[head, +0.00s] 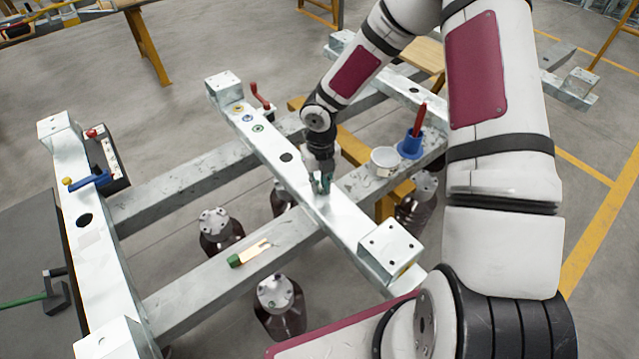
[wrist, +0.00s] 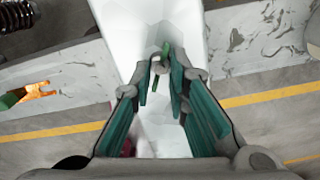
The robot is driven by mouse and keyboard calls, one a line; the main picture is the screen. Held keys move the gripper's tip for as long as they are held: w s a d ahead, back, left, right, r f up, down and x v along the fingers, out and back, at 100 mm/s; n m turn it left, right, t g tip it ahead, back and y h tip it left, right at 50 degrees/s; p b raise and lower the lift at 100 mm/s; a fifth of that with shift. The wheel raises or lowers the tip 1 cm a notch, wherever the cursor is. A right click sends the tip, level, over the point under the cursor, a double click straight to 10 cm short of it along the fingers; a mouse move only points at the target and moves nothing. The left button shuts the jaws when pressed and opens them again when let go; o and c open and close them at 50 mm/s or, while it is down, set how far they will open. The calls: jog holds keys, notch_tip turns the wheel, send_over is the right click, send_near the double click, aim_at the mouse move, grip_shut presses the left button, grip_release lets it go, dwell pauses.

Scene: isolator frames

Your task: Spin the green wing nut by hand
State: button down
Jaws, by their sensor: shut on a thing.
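The green wing nut (wrist: 165,48) shows in the wrist view as a small green piece between my fingertips, above the pale metal beam. Most of it is hidden by the fingers, and a small round grey end, perhaps of its stud, shows beside it. My gripper (wrist: 162,76) has teal finger pads and is shut on the wing nut. In the head view my gripper (head: 320,186) points down at the top of the middle metal beam (head: 292,178). The wing nut cannot be made out clearly there.
A red crank handle (head: 262,97) stands farther up the beam. A white cup (head: 384,160) and a blue holder (head: 410,147) with a red handle stand right of my gripper. A green-ended tool (head: 248,253) lies on the cross beam. A raised block (head: 390,247) ends the beam.

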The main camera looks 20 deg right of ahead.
aim_at(321, 187)
jog(key=n, duration=0.2)
jog(key=d+n, duration=0.1)
jog(key=n, duration=0.2)
jog(key=shift+w, duration=0.2)
jog(key=shift+w+n+b, duration=0.15)
jog(key=shift+n+b, duration=0.45)
jog(key=shift+n, duration=1.5)
jog(key=c, duration=1.4)
grip_release()
jog(key=shift+w+a, duration=0.1)
jog(key=shift+a+r, duration=0.1)
jog(key=shift+a, duration=0.05)
jog(key=shift+r, duration=0.65)
notch_tip(321, 187, up, 10)
jog(key=shift+r, duration=0.25)
